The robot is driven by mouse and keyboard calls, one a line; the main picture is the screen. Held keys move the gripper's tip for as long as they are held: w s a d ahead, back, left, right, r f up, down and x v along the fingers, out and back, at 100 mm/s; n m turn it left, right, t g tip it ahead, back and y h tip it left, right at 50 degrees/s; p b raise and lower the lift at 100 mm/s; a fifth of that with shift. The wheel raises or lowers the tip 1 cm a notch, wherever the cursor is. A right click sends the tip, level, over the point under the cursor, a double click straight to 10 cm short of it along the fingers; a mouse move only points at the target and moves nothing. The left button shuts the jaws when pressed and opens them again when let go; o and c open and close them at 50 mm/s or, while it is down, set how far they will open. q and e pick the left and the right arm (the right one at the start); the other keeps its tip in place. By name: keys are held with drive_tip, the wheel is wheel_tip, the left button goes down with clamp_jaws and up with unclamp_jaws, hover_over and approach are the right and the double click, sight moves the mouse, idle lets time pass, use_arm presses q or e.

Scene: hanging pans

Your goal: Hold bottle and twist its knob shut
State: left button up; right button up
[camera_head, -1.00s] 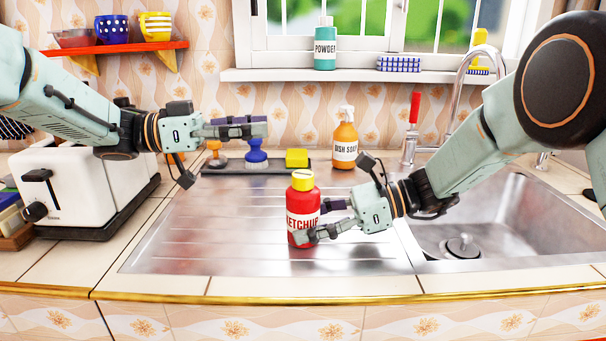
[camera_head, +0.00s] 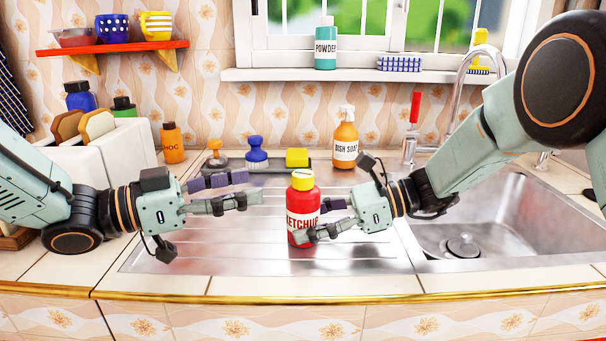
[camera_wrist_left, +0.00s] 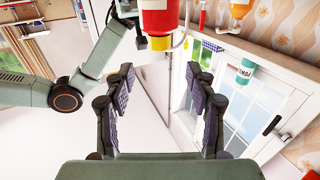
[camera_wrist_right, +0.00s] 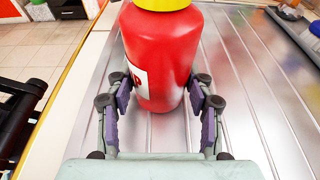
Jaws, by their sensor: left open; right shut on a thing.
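A red ketchup bottle (camera_head: 302,222) with a yellow knob (camera_head: 302,180) on top stands upright on the metal drainboard. My right gripper (camera_head: 318,222) is shut on the bottle's body from the right. In the right wrist view its fingers (camera_wrist_right: 163,98) lie on both sides of the red body. My left gripper (camera_head: 254,188) is open and empty, left of the bottle at about the knob's height and apart from it. In the left wrist view the bottle (camera_wrist_left: 158,15) and its yellow knob (camera_wrist_left: 160,43) show beyond the open fingers (camera_wrist_left: 162,75), upside down.
A sink (camera_head: 480,215) lies to the right. Behind the bottle are a tray with brushes (camera_head: 255,152), a yellow sponge (camera_head: 297,157) and a dish soap bottle (camera_head: 345,140). A toaster (camera_head: 125,150) stands at the left. The drainboard around the ketchup is clear.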

sight(293, 176)
use_arm(q)
drive_tip(key=x, duration=1)
drive_tip(key=shift+w+d, duration=0.15)
drive_tip(key=shift+d, duration=0.2)
clamp_jaws()
idle(0.3)
